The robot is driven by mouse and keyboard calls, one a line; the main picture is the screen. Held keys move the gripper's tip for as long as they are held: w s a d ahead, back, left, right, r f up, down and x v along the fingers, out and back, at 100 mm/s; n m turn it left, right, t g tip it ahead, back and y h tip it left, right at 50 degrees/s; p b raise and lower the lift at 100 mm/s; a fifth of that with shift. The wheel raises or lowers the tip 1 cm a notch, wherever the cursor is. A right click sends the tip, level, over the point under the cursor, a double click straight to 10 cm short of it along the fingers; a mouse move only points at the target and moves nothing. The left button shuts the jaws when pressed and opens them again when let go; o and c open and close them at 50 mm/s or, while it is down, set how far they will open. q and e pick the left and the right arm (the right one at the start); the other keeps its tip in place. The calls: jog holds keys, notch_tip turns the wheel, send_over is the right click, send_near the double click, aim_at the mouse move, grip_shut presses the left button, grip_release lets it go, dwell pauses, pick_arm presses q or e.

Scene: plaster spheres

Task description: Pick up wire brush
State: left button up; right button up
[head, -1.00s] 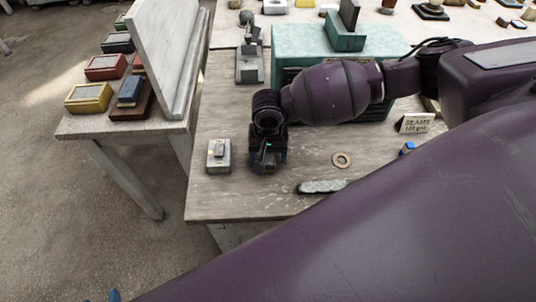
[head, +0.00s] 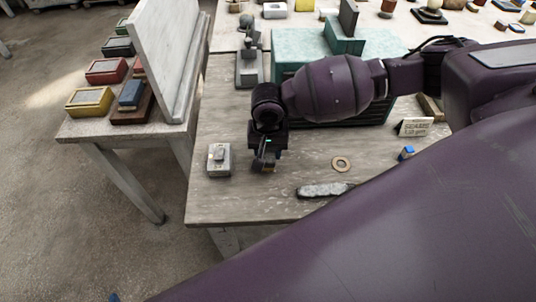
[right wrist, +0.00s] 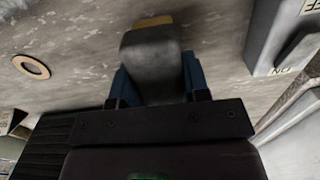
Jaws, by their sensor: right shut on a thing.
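My right gripper (head: 263,165) is shut on a small dark grey block with a tan edge, which I take for the wire brush (right wrist: 150,60). In the right wrist view the block stands between the blue fingers, with its rounded end pointing away from the palm. Bristles cannot be made out, and the fingers and palm hide its lower part. In the head view the gripper points down over the front left of the worktable (head: 232,205), and the gap below is hard to judge. Only a small blue tip, perhaps of my left gripper (head: 114,296), shows at the bottom edge.
A pale grey block (head: 219,160) stands just left of the gripper. A flat ring (head: 341,164), a long grey-white piece (head: 323,190), a small blue item (head: 406,153) and a sign card (head: 415,127) lie to the right. A teal case (head: 296,52) stands behind.

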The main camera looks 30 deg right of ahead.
notch_tip(320, 180, up, 17)
jog(key=p, duration=0.1)
jog(key=shift+r+p, duration=0.15)
jog(key=shift+p, duration=0.15)
jog(key=o, duration=0.3)
jog(key=shift+c, duration=1)
